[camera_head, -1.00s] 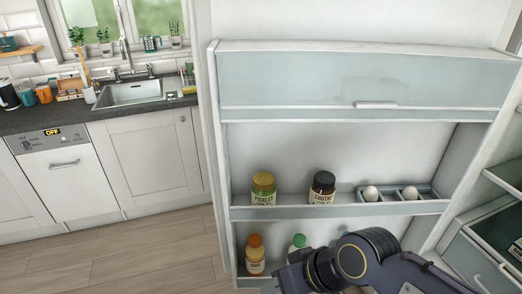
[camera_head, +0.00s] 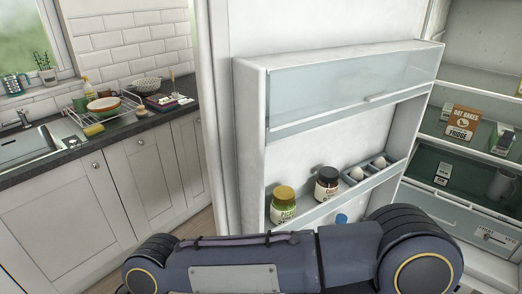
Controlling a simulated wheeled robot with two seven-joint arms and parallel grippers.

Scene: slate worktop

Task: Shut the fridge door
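The fridge door (camera_head: 250,120) stands open, with its inner side and shelves facing me. Its upper compartment has a frosted flap (camera_head: 350,90). The fridge interior (camera_head: 470,130) shows at the right. One of my arms crosses the bottom of the view, in front of the door's lower part, and hides it. I cannot tell whether the arm touches the door. Neither gripper shows.
Inside the fridge are a carton labelled oat bakes (camera_head: 461,122), other packets and a drawer (camera_head: 490,236). At the left is a dark worktop (camera_head: 140,124) with a sink (camera_head: 28,146), a dish rack (camera_head: 92,108) and a colander (camera_head: 145,86). Cabinets (camera_head: 150,180) stand below it.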

